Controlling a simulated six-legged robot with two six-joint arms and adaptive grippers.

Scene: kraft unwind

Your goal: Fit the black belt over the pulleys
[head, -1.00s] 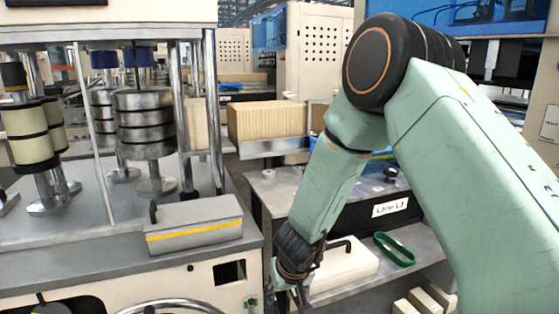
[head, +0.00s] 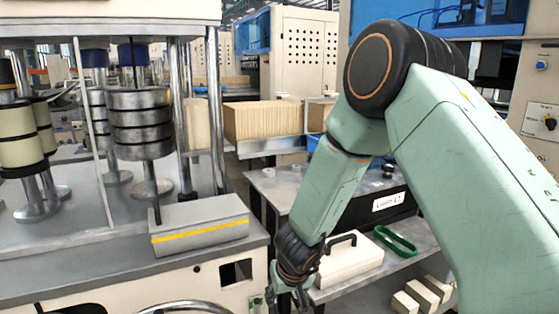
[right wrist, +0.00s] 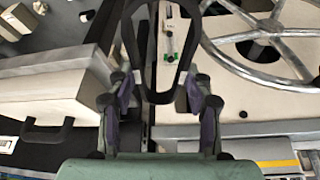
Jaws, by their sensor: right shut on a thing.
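The black belt (right wrist: 137,50) shows in the right wrist view as an upright loop. My right gripper (right wrist: 160,98) is shut on its lower end, with one finger on each side. In the head view my right gripper (head: 290,296) hangs low, beside the right front corner of the cream machine; the belt cannot be made out there. I cannot pick out the pulleys clearly. A dark opening (head: 85,307) in the machine's front is cut off by the lower edge of the head view. My left gripper is out of view.
A handwheel (head: 185,306) sticks out of the machine front, close to my right gripper. A grey box with a yellow stripe (head: 200,228) stands on the machine top. A cream case (head: 348,268) and a green belt (head: 396,242) lie on the shelf at right.

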